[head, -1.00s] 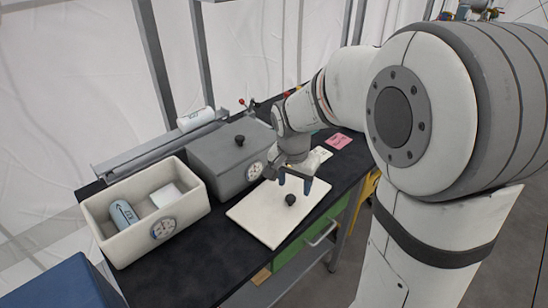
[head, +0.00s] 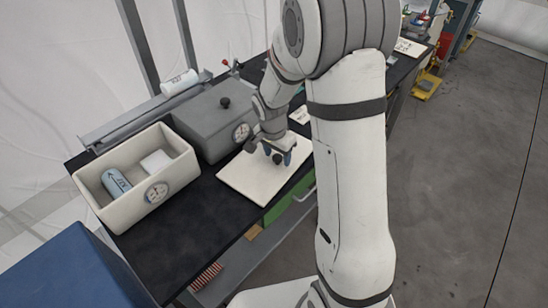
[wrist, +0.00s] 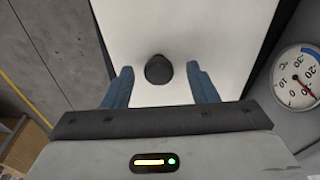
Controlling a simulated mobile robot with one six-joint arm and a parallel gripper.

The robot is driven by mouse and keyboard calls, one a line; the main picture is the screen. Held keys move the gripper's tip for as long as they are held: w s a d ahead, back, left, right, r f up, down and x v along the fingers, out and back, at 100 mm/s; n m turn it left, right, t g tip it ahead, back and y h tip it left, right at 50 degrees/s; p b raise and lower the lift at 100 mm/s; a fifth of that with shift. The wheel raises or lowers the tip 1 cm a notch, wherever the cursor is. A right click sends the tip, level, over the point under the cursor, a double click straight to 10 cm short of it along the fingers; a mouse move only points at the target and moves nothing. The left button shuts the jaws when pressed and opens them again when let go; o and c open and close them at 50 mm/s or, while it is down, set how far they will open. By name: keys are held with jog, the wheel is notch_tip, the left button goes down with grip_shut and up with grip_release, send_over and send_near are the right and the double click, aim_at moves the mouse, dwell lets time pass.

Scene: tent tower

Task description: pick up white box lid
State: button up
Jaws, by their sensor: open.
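The white box lid (head: 248,187) is a flat pale panel lying on the dark workbench, to the right of the open white box. Its round black knob (wrist: 159,70) stands near the middle of the panel. My gripper (head: 278,158) is over the lid, pointing down at the knob. In the wrist view my gripper (wrist: 160,85) is open, with one blue finger on each side of the knob and a gap to both. I cannot tell whether the fingertips are level with the knob.
The open white box (head: 150,205) with a dial holds a blue cylinder (head: 117,184) and a white block (head: 156,162). A grey lidded box (head: 209,112) with a dial stands close behind the lid. A blue surface (head: 72,270) is at lower left.

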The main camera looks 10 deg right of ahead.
grip_shut()
dwell(0.6)
